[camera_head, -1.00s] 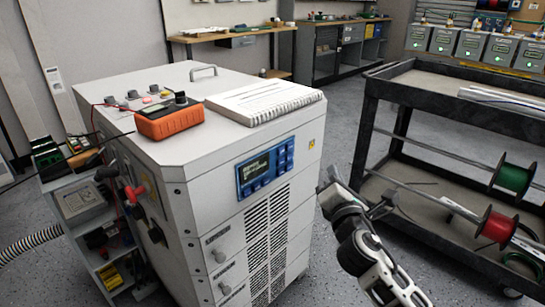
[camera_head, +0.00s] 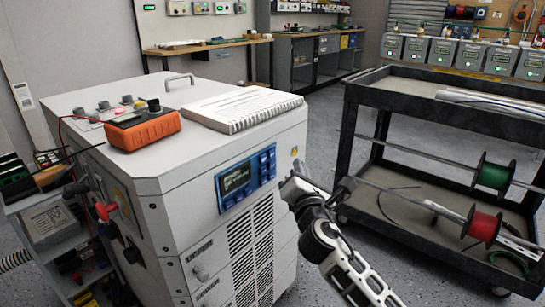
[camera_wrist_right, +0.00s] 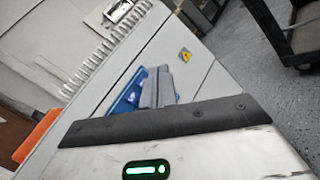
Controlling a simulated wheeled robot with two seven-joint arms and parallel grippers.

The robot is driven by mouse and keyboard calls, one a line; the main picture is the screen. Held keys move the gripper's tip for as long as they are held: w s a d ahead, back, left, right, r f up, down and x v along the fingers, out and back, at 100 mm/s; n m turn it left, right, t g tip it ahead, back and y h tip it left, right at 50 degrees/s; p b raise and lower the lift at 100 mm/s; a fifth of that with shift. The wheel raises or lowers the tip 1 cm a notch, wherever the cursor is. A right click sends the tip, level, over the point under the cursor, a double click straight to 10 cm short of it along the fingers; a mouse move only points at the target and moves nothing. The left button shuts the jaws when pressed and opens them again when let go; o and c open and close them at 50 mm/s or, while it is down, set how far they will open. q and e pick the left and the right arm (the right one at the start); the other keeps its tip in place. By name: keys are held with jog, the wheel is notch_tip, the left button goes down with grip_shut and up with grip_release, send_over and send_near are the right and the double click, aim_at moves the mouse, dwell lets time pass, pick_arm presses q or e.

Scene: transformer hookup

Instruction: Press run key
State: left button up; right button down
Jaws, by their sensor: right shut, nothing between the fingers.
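The blue control panel (camera_head: 245,180) is on the front of the grey cabinet (camera_head: 165,215), with a lit display (camera_head: 235,180) on its left and a block of keys (camera_head: 267,166) on its right. The key labels are too small to read, so I cannot tell which is the run key. My right gripper (camera_head: 290,187) is shut and empty, just right of the panel. In the right wrist view its fingers (camera_wrist_right: 157,87) stand in front of the blue panel (camera_wrist_right: 128,98) and hide part of it. I cannot tell whether they touch it. My left gripper is not in view.
An orange meter (camera_head: 143,131) and a white ring-bound book (camera_head: 243,108) lie on the cabinet top. A black cart (camera_head: 415,99) with red and green spools stands at the right. Grey floor (camera_head: 318,135) is open between cabinet and cart.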

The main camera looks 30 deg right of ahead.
aim_at(272, 154)
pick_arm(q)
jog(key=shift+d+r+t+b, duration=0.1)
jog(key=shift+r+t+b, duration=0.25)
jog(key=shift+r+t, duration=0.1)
pick_arm(e)
jog(key=w, duration=0.1)
jog(key=w+a, duration=0.1)
jog(key=w, duration=0.2)
jog(key=shift+w+a, duration=0.2)
jog(key=shift+a, duration=0.2)
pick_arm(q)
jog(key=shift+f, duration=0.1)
pick_arm(e)
jog(key=shift+w, duration=0.1)
dwell(1.1)
jog(key=shift+w+a, duration=0.15)
jog(key=shift+w, duration=0.15)
jog(key=shift+w+a, duration=0.15)
jog(key=shift+w, duration=0.2)
dwell(0.6)
jog(key=shift+s, duration=0.15)
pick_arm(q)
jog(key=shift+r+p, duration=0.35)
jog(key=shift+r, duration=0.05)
pick_arm(e)
jog(key=shift+s+d, duration=0.25)
jog(key=shift+s, duration=0.35)
